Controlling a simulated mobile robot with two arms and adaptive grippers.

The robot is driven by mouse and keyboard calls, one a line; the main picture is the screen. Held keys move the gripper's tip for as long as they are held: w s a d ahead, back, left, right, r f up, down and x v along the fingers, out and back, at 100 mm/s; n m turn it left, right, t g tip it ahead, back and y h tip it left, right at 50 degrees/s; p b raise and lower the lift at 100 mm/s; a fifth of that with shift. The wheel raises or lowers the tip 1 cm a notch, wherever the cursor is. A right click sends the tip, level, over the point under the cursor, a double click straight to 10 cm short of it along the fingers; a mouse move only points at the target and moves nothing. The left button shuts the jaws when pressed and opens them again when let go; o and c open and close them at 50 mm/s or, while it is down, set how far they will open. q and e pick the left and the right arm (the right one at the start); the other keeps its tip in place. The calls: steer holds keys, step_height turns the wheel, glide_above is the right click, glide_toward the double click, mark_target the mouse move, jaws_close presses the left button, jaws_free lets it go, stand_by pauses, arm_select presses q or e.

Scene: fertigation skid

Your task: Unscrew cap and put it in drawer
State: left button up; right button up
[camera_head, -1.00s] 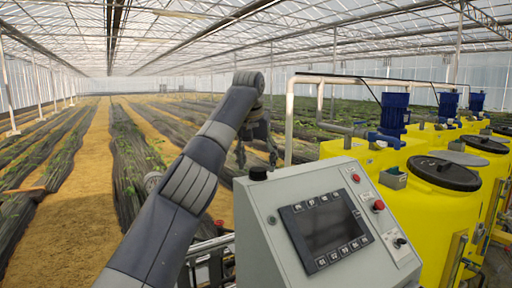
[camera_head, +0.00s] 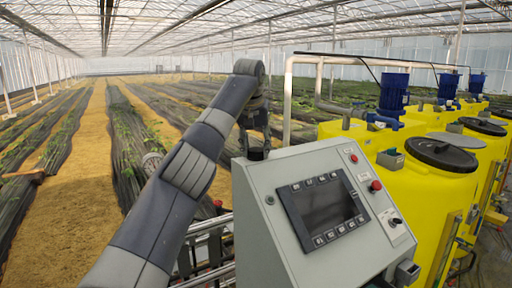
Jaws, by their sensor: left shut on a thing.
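The black round cap (camera_head: 257,154) sits at the top left edge of the grey control box (camera_head: 270,222). My left arm comes in from the left, and its gripper (camera_head: 255,146) points down at the cap. Its fingers are shut on the cap, one at each side. The cap still appears to be at the top of the box, and the fingers hide part of it. I cannot make out a drawer in this view. My right gripper is not in view.
The box's sloped front carries a dark screen (camera_head: 326,208), red buttons (camera_head: 375,186) and a black knob. Yellow tanks (camera_head: 420,192) with black lids and blue motors (camera_head: 393,90) stand to the right. Metal rails (camera_head: 207,240) lie left of the box. Crop rows fill the left.

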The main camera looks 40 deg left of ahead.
arm_select(q)
steer(key=shift+n+g+y, duration=0.3)
steer(key=shift+n, duration=0.9)
steer(key=shift+w+d+n+g+y, duration=0.1)
steer(key=shift+n+g+y, duration=0.35)
steer(key=shift+n, duration=1.05)
steer(key=o, duration=0.9)
steer(key=shift+c, duration=0.2)
steer(key=shift+o, duration=0.6)
steer(key=o, duration=0.5)
steer(key=shift+c, duration=0.2)
steer(key=shift+r, duration=0.1)
